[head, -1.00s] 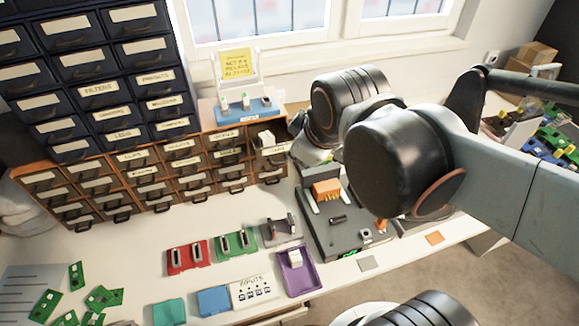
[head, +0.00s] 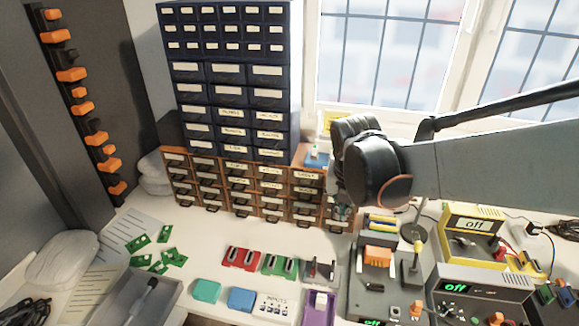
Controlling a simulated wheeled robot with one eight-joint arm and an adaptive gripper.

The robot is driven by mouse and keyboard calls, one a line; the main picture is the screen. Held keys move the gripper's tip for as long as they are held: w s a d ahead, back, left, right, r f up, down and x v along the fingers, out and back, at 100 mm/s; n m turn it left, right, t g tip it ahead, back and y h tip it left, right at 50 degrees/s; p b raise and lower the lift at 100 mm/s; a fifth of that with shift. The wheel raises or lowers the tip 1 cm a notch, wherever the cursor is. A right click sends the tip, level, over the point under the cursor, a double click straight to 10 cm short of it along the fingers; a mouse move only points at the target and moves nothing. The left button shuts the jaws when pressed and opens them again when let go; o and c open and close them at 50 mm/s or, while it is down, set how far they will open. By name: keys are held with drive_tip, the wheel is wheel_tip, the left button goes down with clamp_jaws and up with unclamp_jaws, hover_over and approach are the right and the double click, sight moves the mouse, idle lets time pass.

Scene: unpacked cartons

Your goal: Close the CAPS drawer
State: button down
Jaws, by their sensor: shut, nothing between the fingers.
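The low cabinet with orange-brown frames (head: 262,198) stands at the back of the bench, under the dark drawer stack. Its small drawers carry pale labels, too small to read surely, so I cannot pick out the CAPS label. The drawers in its visible columns look flush. The top of its far right column is hidden behind my arm. My gripper (head: 342,213) is small and partly hidden below my dark wrist, in front of that right column. It looks shut and empty; I cannot tell whether it touches a drawer.
The dark drawer stack (head: 232,95) rises above the cabinet. Red (head: 243,258) and green (head: 279,264) holders and a purple tray (head: 318,308) lie in front. Yellow (head: 470,235) and grey (head: 480,295) instruments stand at right. Bare bench lies before the cabinet's left part.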

drive_tip(key=w+d+f+b, duration=0.2)
drive_tip(key=w+f+b, duration=0.2)
drive_tip(key=f, duration=0.6)
drive_tip(key=w, duration=0.2)
drive_tip(key=shift+w+f+b, duration=0.25)
drive_tip(key=shift+w+b, duration=0.1)
drive_tip(key=shift+b, duration=0.05)
